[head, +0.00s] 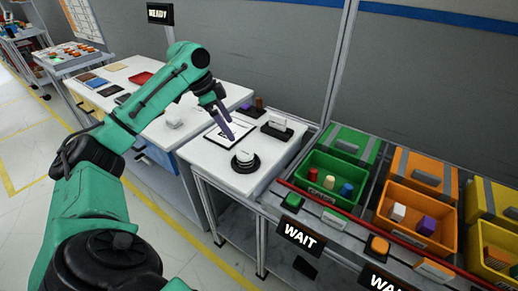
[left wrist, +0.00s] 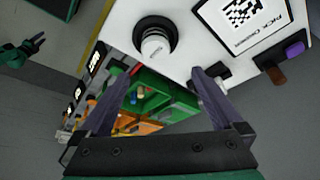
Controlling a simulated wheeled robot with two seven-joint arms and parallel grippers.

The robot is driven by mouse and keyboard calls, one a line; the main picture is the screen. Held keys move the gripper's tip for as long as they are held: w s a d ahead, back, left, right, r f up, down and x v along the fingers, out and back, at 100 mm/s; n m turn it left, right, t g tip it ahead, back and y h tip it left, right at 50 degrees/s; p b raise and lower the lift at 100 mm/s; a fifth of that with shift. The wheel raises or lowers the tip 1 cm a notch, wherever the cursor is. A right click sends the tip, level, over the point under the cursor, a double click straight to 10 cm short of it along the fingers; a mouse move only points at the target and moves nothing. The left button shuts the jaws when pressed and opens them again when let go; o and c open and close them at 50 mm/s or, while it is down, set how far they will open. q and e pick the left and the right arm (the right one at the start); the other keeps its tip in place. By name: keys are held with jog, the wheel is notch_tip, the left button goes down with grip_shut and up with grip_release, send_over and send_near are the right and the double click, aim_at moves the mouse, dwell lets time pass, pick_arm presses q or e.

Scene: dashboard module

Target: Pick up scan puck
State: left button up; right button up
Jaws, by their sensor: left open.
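The scan puck appears to be the white round piece (head: 245,156) on a black round base at the front of the white table (head: 215,171). It also shows at the top middle of the left wrist view (left wrist: 155,45). My left gripper (head: 223,127) is open and empty, above the table behind the puck in the head view. In the left wrist view its fingers (left wrist: 163,75) stand wide apart, with the puck beyond them and not touching. A green and black arm end, seemingly my right gripper (left wrist: 35,44), shows small at the upper left there; its jaws are unclear.
A white printed card (head: 218,136) lies beside the puck. A black holder with a white piece (head: 277,124) and small purple and brown pieces stand behind. Green (head: 318,190) and orange (head: 390,222) bins stand at the right. The table's front corner is clear.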

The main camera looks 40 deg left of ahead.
pick_arm(q)
send_over(244, 153)
jog(key=s+a, duration=0.1)
jog(key=s, duration=0.1)
jog(key=f, duration=0.6)
jog(key=shift+s+a+p, duration=0.1)
jog(key=shift+a+p, duration=0.1)
jog(key=shift+p, duration=0.2)
jog(key=x, duration=0.2)
jog(key=p+x, duration=0.1)
jog(key=x, duration=0.4)
jog(key=shift+w+a+r, duration=0.1)
jog(key=shift+w+a, duration=0.1)
jog(key=shift+w, duration=0.05)
jog(key=shift+w+f, duration=0.1)
jog(key=shift+f, duration=0.1)
jog(key=shift+r, duration=0.1)
jog(key=c, duration=1.5)
pick_arm(e)
jog(key=s+r, duration=0.2)
jog(key=s, duration=0.1)
jog(key=shift+d, duration=0.4)
